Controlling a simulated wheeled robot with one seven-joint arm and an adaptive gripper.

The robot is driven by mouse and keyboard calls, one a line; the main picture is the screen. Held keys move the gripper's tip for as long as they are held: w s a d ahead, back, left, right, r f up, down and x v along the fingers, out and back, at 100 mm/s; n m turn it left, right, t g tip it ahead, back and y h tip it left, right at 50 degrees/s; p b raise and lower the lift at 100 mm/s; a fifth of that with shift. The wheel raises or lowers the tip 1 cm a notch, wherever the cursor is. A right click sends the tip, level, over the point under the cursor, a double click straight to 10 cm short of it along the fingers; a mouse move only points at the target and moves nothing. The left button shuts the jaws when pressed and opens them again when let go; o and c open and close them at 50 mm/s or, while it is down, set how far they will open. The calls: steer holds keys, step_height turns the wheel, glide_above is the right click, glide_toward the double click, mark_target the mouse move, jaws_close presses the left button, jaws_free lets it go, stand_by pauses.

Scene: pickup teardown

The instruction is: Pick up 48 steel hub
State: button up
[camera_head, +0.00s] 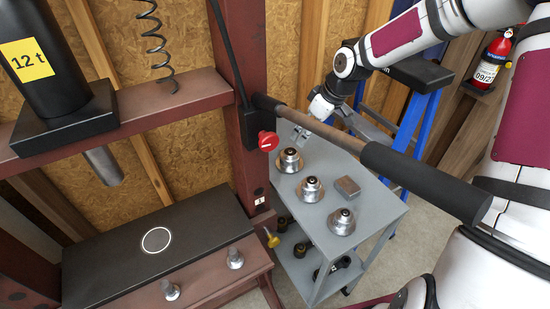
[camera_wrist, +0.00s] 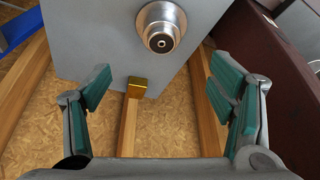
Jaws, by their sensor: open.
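Three round steel hubs with dark centres stand on the top of a grey cart (camera_head: 318,225): a back hub (camera_head: 290,160), a middle hub (camera_head: 309,189) and a front hub (camera_head: 342,221). I cannot read any size on them, so which is the 48 is unclear. My gripper (camera_head: 302,136) is above the back end of the cart, near the back hub and apart from it. In the wrist view my gripper (camera_wrist: 165,95) is open and empty, its green-padded fingers wide apart. One hub (camera_wrist: 160,27) shows beyond the fingertips, at the top.
A black-sleeved bar (camera_head: 400,168) crosses in front of the cart. The red press frame (camera_head: 245,110) with a red button (camera_head: 267,141) stands left. Dark parts sit on the lower shelf. A small brass block (camera_wrist: 136,87) shows at the cart edge.

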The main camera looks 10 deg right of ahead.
mark_target(291, 151)
steer(key=x, duration=0.8)
steer(key=shift+a+r, duration=0.1)
steer(key=shift+a, duration=0.15)
steer(key=shift+x, duration=3)
steer(key=c, duration=1.6)
steer(key=shift+r, duration=0.1)
jaws_close()
steer(key=shift+w+r, duration=0.1)
